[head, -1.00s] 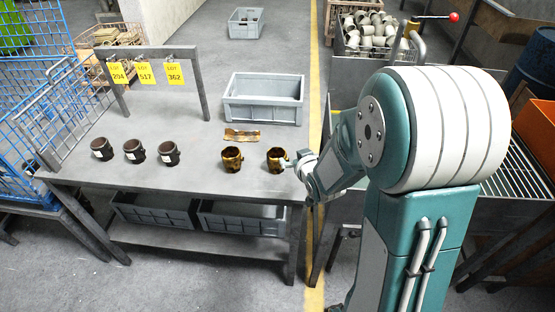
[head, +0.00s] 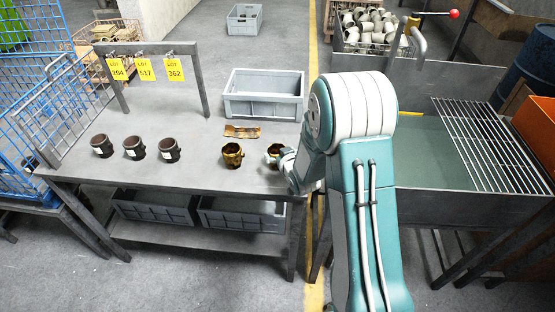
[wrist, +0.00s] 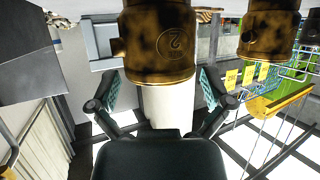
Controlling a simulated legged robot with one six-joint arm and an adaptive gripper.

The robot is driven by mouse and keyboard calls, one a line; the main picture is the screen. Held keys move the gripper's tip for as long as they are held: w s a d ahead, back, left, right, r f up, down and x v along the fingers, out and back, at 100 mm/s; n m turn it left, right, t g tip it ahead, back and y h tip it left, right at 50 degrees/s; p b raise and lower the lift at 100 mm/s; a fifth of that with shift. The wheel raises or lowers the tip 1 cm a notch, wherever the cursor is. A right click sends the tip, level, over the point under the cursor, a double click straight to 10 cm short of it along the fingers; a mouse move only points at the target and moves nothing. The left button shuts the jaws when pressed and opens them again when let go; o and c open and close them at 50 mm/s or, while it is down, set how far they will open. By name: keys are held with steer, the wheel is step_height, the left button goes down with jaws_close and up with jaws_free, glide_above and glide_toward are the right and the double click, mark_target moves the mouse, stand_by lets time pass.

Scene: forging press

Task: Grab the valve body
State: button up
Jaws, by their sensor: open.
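Two rusty yellow-brown valve bodies stand on the grey table, the left one (head: 232,157) clear of my arm and the right one (head: 272,151) partly hidden by my gripper (head: 288,163). In the wrist view the nearer valve body (wrist: 158,45), with a round raised mark like a 2, is centred just ahead of the jaws. The other valve body (wrist: 268,42) is at the upper right. My gripper (wrist: 160,95) is open, its two pads spread wide with nothing held. I cannot tell whether the pads reach around the near body.
Three dark valve bodies (head: 135,148) with white labels stand at the left of the table. A brown piece (head: 242,131) and a grey crate (head: 263,112) lie behind. A frame with yellow lot tags (head: 145,69) stands at the back. A tank with a grate (head: 485,140) is at right.

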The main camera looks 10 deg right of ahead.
steer(key=shift+x, duration=1)
steer(key=shift+r, duration=0.1)
steer(key=shift+c, duration=0.6)
steer(key=c, duration=0.9)
